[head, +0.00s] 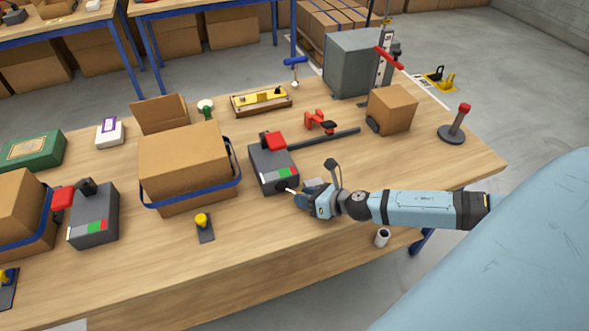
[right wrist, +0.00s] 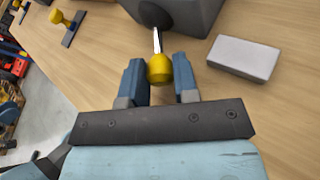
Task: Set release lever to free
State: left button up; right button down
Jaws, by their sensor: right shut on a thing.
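A dark grey winch-like unit (head: 268,177) with a red block on top and a green-and-red label stands mid-table in the head view. A release lever with a metal rod (right wrist: 157,40) and yellow knob (right wrist: 159,68) comes out of a round dark pivot on its side. My right gripper (head: 303,191) comes in from the right and is shut on the knob, with one blue finger on each side in the right wrist view (right wrist: 159,85). In the head view the hand hides the knob. My left gripper is not in view.
A strapped carton (head: 185,162) stands left of the unit, with a yellow knob on a plate (head: 205,226) before it. A second grey unit (head: 95,217) is farther left. A pale block (right wrist: 243,57) lies right of the fingers.

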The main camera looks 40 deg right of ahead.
dwell(0.3)
jog(key=c, duration=0.9)
grip_release()
jog(key=shift+s+d, duration=0.15)
jog(key=shift+s, duration=0.1)
jog(key=b+v, duration=0.1)
jog(key=v, duration=1)
jog(key=shift+r+b, duration=0.1)
jog(key=shift+b, duration=0.2)
jog(key=shift+v, duration=1.1)
